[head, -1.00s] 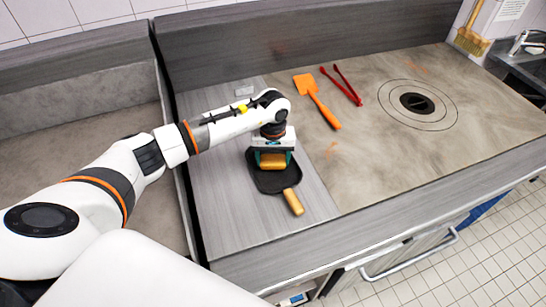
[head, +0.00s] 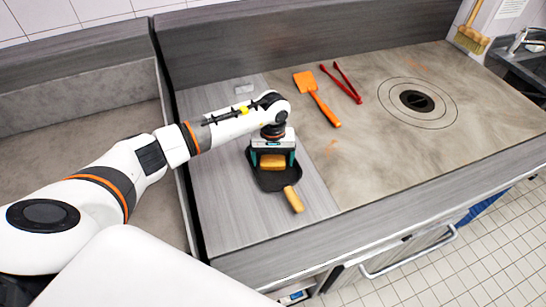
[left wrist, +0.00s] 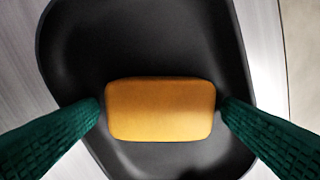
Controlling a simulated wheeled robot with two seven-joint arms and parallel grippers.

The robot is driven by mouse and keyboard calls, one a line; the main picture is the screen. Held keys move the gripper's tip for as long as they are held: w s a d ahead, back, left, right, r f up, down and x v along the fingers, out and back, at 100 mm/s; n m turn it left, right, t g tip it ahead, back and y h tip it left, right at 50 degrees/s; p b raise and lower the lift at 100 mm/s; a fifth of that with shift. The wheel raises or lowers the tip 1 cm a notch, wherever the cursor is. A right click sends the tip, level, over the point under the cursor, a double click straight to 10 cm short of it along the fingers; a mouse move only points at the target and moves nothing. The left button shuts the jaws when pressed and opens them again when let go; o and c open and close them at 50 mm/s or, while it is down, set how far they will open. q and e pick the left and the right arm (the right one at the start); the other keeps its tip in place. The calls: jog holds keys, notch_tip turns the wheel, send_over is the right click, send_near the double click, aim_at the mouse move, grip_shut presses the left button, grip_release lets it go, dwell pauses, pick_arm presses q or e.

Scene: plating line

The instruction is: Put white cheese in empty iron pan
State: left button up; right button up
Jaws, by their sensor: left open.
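A golden-tan block with rounded edges (head: 272,162) lies in the black pan (head: 277,183), which has a wooden handle. The block also shows in the left wrist view (left wrist: 160,109), flat on the floor of the pan (left wrist: 150,45). It looks golden rather than white. My left gripper (head: 273,160) is right over the pan, with its green fingers (left wrist: 160,108) at either end of the block. The fingers are open, very close to the block's ends. My right gripper is out of view.
An orange spatula (head: 317,99) and red tongs (head: 342,84) lie on the griddle plate (head: 380,150) to the right of the pan. A round drain hole (head: 417,102) is farther right. The grey counter (head: 235,225) in front of the pan is clear.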

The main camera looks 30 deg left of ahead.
aim_at(273, 161)
pick_arm(q)
notch_tip(273, 161, up, 12)
jog(key=b, duration=0.4)
dwell(0.4)
